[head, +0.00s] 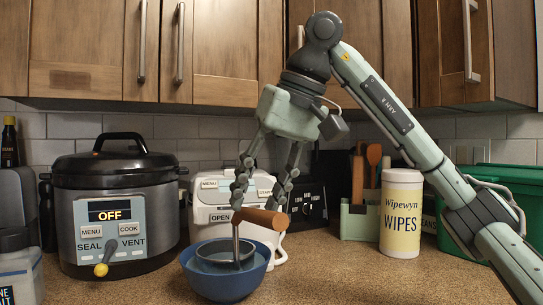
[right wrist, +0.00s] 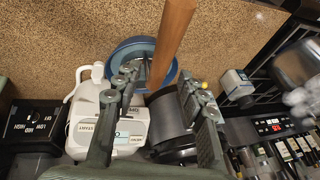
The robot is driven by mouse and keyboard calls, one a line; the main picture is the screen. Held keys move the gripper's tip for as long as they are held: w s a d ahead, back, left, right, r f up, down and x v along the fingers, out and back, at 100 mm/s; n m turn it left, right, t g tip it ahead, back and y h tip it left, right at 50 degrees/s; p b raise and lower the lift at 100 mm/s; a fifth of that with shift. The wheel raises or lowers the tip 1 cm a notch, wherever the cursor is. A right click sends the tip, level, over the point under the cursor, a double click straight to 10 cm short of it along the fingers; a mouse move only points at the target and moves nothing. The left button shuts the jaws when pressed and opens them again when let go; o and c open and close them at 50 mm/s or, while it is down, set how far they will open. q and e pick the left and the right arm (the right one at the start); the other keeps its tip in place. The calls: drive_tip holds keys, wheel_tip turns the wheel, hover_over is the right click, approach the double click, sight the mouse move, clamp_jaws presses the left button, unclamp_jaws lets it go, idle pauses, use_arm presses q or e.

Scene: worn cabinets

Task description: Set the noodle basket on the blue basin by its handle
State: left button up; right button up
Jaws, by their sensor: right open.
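The noodle basket's brown wooden handle (head: 262,218) is tilted, on a dark upright stem that runs down to the basket's grey rim (head: 212,262). The basket sits within the rim of the blue basin (head: 222,284), which stands on the counter; its underside is hidden. My right gripper (head: 259,200) is open, pointing down, with its fingertips just above and beside the handle. In the right wrist view the handle (right wrist: 175,30) shows between the two open fingers, with the basin (right wrist: 117,55) beyond it. I cannot tell whether a finger touches the handle. My left gripper is not in view.
A grey cooker (head: 115,215) stands left of the basin, and a white appliance (head: 212,200) close behind it. A wipes canister (head: 401,215) and a green box (head: 500,205) stand at right. Cabinets (head: 150,50) hang above. The counter right of the basin (head: 340,275) is clear.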

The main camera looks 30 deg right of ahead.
drive_tip(key=v, duration=0.6)
idle(0.6)
